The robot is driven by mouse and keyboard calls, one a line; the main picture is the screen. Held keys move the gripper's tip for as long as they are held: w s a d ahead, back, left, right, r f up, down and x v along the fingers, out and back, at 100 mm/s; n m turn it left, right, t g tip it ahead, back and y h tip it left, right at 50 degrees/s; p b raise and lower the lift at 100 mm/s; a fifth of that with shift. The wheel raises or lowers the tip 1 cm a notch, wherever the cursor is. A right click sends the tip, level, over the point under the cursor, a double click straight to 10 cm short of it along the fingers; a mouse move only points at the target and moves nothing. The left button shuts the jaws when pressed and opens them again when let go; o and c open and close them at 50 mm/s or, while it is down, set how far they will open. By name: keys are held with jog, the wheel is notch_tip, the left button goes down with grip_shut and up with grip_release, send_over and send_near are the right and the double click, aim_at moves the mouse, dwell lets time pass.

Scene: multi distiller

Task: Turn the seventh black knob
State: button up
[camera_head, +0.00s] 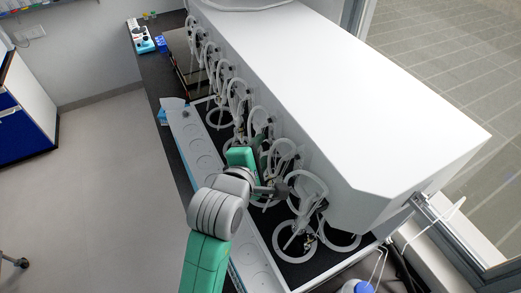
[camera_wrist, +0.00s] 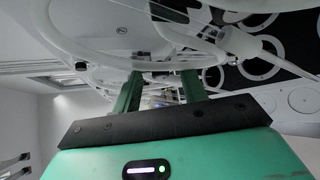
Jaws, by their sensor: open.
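The multi distiller (camera_head: 330,95) is a long white housing with a row of glass rings and tubes along its front. Small dark parts sit among the glassware, but I cannot tell which one is the seventh black knob. In the head view my gripper (camera_head: 268,190) is among the glassware near the row's near end, partly hidden by my wrist. In the wrist view my gripper (camera_wrist: 160,88) has its two green fingers apart, with clear glass tubing close in front of them. No knob shows clearly between the fingers.
A pale tray with round recesses (camera_head: 196,147) runs along the bench front. A glass ring (camera_head: 306,185) stands right of my gripper. A blue-capped bottle (camera_head: 362,287) is at the near right.

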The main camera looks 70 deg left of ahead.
grip_shut()
jog(key=shift+f, duration=0.15)
jog(key=m+t+y+b, duration=0.1)
jog(key=m+y+b, duration=0.1)
jog(key=b, duration=0.4)
jog(key=f+m+t+y+b, duration=0.1)
jog(key=m+y+b, duration=0.1)
jog(key=b, duration=0.5)
jog(key=shift+d+f+m+t, duration=0.15)
jog(key=shift+m+t, duration=0.25)
jog(key=shift+m, duration=0.1)
jog(key=shift+y+b, duration=0.3)
jog(key=shift+b, duration=0.05)
